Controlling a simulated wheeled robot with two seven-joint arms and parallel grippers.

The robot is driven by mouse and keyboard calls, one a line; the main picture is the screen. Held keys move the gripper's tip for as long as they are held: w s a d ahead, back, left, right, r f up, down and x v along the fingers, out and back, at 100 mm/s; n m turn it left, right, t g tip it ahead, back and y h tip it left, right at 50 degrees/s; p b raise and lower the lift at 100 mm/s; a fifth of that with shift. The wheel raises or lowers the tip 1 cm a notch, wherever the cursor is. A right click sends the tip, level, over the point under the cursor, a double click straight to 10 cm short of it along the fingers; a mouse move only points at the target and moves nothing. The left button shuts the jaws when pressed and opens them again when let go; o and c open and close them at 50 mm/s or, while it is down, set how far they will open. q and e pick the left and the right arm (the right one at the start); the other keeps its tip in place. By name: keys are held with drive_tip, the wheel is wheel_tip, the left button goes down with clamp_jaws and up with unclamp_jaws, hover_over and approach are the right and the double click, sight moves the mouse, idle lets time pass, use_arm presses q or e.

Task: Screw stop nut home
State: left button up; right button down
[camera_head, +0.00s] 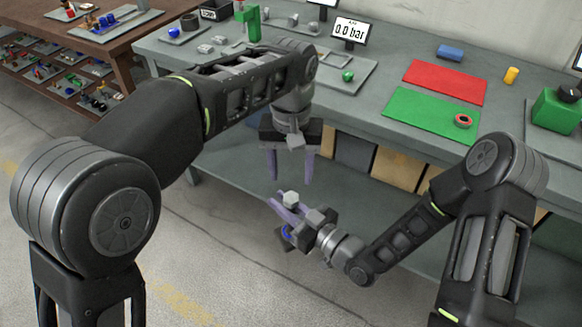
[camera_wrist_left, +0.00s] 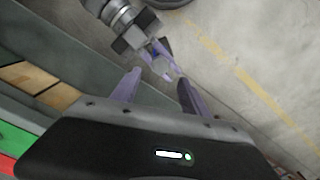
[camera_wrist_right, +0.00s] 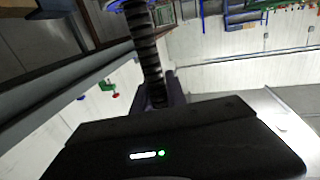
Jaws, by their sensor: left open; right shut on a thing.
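My right gripper (camera_head: 278,205) is shut on a dark threaded spindle (camera_wrist_right: 150,58), held in the air in front of the bench. A blue part (camera_wrist_right: 118,4) sits on the spindle's far end; a blue ring (camera_head: 287,232) also shows beside the right fingers in the head view. A small pale grey block (camera_head: 290,198) shows at the right fingers; I cannot tell whether it is the stop nut. My left gripper (camera_head: 291,179) is open and empty, fingers pointing down just above it. In the left wrist view the right gripper (camera_wrist_left: 165,62) lies beyond the open left fingers.
The grey bench (camera_head: 385,60) stands behind, with a red mat (camera_head: 445,80), a green mat (camera_head: 430,118) bearing a red ring (camera_head: 463,121), and a pressure display (camera_head: 350,30). A green box (camera_head: 556,110) stands at right.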

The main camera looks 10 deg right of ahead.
sight(291, 197)
use_arm(q)
wheel_tip(291, 197, down, 7)
drive_tip(key=shift+f, duration=0.2)
idle(0.3)
clamp_jaws()
idle(0.5)
drive_tip(key=shift+o, duration=0.6)
unclamp_jaws()
